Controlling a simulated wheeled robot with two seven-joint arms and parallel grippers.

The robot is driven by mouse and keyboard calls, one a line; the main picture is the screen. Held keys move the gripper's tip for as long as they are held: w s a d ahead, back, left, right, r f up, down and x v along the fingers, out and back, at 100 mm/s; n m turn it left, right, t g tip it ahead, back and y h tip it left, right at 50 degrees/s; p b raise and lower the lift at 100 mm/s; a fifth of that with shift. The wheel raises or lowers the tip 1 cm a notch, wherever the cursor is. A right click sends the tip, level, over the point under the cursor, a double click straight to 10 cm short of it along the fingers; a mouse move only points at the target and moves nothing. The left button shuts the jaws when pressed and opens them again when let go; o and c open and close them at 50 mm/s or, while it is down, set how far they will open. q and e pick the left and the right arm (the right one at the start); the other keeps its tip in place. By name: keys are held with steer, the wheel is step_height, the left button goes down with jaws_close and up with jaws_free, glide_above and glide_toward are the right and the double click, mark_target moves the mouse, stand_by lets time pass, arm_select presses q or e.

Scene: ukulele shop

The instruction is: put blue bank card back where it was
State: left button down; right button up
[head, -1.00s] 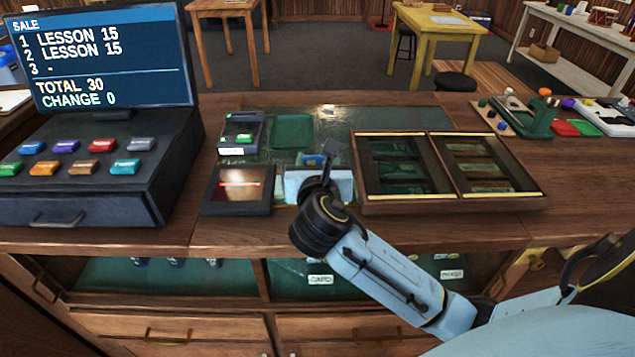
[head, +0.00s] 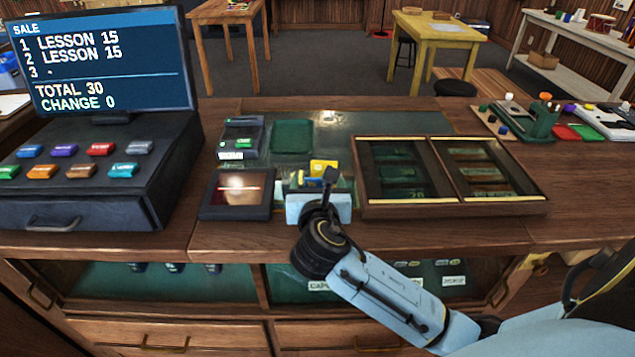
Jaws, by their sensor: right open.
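My right gripper (head: 316,186) is open over the counter between the dark square pad and the wooden tray. A small blue patch (head: 312,181), which looks like the blue bank card, shows just behind its jaws. A yellow card-like piece (head: 323,165) stands above and behind the blue patch. The gripper's pale blue body and dark finger hide most of the blue patch and whatever holds it. I cannot tell whether the gripper touches it. My left gripper is out of view.
A card terminal (head: 241,138) and the dark square pad (head: 237,194) lie to the left, with a green mat (head: 292,137) behind. The divided wooden tray (head: 450,205) is close on the right. The till (head: 80,165) with its screen stands far left.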

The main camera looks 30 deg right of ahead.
steer(key=shift+r, duration=0.25)
steer(key=p+v, duration=0.1)
steer(key=v, duration=1.1)
steer(key=shift+f, duration=0.1)
